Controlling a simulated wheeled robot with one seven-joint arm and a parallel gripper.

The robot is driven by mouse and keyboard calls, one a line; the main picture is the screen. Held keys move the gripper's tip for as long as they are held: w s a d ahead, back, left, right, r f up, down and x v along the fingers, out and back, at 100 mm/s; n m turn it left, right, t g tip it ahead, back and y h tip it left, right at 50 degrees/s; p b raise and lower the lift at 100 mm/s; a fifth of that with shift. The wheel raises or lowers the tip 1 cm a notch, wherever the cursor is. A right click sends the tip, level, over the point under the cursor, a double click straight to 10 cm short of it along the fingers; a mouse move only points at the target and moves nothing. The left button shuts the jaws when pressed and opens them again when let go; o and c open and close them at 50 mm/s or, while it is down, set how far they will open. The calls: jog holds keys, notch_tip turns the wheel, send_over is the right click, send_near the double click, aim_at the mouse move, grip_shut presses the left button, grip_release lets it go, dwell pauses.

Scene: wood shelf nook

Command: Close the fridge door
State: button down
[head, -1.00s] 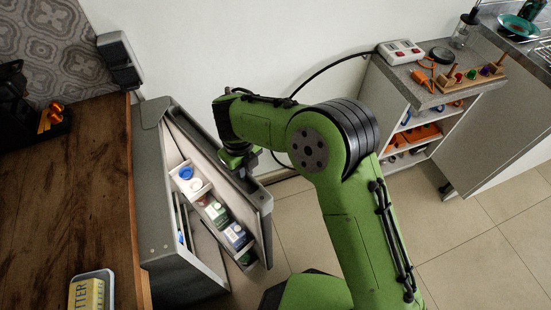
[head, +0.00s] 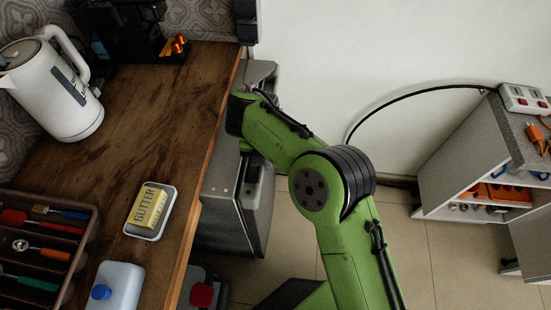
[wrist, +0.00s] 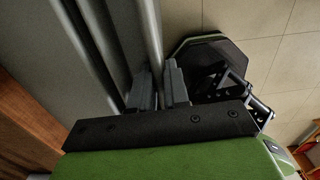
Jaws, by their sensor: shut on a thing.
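The grey fridge (head: 218,222) stands under the wooden counter's right edge. Its door (head: 261,205) is at the fridge's right side, close to the body, and its inner shelves are out of sight. In the wrist view, a long grey upright part of the door (wrist: 154,35) runs between the two fingers of my gripper (wrist: 158,88), which is shut on it. A dark strip shows left of it; I cannot tell whether the door touches the frame. In the head view my green arm hides most of the gripper.
The wooden counter (head: 150,110) holds a kettle (head: 55,85), a butter dish (head: 150,210), a cutlery tray (head: 85,265) and a bottle (head: 113,287). A grey shelf unit (head: 455,160) stands at right. Tiled floor (head: 400,250) lies open between it and the fridge.

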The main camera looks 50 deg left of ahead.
jog(key=shift+s+a, duration=0.15)
jog(key=shift+s+a+r, duration=0.1)
dwell(0.3)
jog(key=c, duration=1.2)
grip_release()
jog(key=shift+s+a, duration=0.1)
notch_tip(320, 180, up, 16)
jog(key=p, duration=0.7)
jog(key=shift+f, duration=0.2)
